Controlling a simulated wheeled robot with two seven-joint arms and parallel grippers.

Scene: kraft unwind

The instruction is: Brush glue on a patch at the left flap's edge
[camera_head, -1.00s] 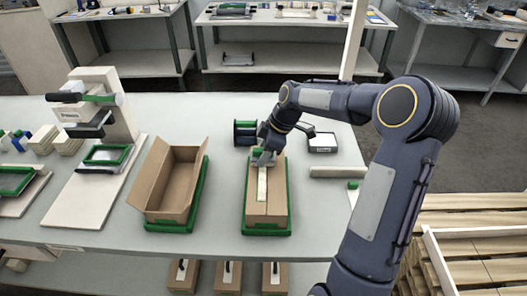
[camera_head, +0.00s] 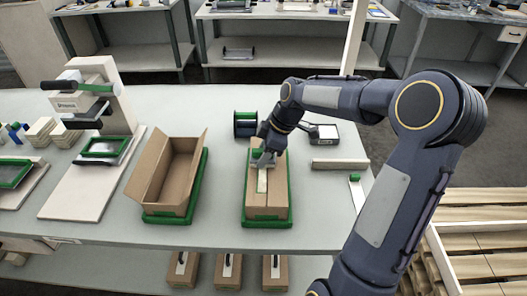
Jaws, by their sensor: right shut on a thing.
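A closed brown carton (camera_head: 279,200) lies in a green tray (camera_head: 267,224) in the middle of the table. A pale strip (camera_head: 262,181) lies lengthwise along its top, near the seam of the flaps. My right gripper (camera_head: 262,160) is low over the far part of the carton top, just beyond the strip. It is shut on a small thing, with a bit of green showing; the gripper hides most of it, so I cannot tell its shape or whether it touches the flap. No glue can be made out. My left gripper is not in view.
An open carton (camera_head: 166,194) in another green tray stands to the left. A green-sided spool (camera_head: 245,124), a dark box with a light top (camera_head: 325,133) and a pale bar (camera_head: 340,164) are behind and right. A press-like stand (camera_head: 95,95) is further left.

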